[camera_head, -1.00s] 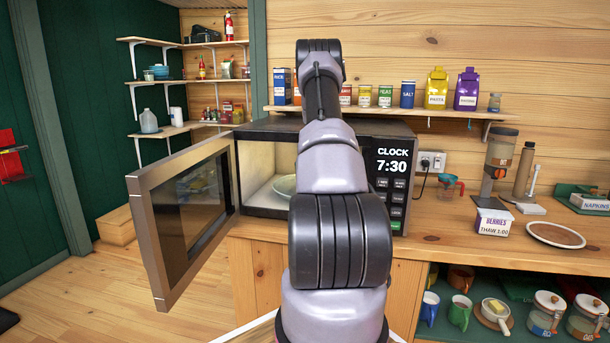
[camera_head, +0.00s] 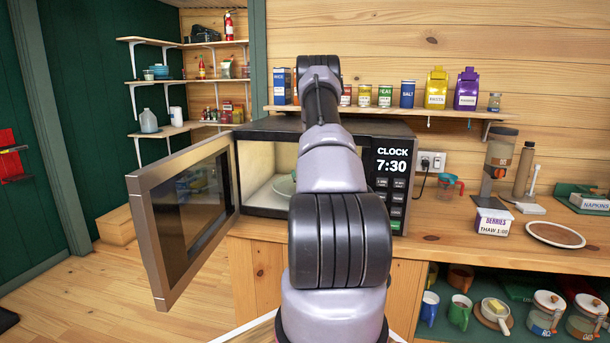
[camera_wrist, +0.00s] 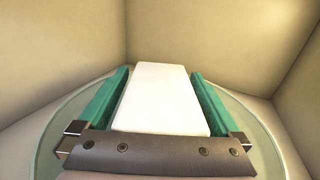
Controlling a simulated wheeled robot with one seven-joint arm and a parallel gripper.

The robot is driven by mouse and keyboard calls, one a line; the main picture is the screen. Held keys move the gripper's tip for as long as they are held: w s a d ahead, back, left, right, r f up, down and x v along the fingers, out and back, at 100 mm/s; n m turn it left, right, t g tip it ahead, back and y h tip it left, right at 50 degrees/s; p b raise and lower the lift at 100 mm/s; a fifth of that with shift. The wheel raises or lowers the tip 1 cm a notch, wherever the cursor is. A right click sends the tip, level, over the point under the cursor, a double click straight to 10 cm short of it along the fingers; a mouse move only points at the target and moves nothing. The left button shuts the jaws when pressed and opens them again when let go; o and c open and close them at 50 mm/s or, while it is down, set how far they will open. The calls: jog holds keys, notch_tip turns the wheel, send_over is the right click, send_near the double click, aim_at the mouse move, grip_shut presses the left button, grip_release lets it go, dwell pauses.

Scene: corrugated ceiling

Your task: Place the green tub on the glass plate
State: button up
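In the wrist view, a block with a flat white top (camera_wrist: 162,98), which I take to be the green tub, lies between two green strips along its sides. I cannot tell whether these strips are the tub's walls or finger pads. My gripper (camera_wrist: 160,122) straddles it and appears shut on it, with little gap at the sides. The round glass plate (camera_wrist: 50,148) spreads beneath inside the microwave. Contact between tub and plate cannot be told.
The microwave (camera_head: 395,190) has its door (camera_head: 185,220) swung open to the left. Its pale walls (camera_wrist: 60,60) are close around my gripper. A berries tub (camera_head: 493,222) and a round brown plate (camera_head: 555,235) are on the counter to the right.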

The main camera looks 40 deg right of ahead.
jog(key=shift+r, duration=0.1)
jog(key=shift+s+a, duration=0.1)
jog(key=shift+s, duration=0.15)
jog(key=v, duration=1.1)
jog(key=shift+s+a, duration=0.1)
jog(key=shift+s, duration=0.15)
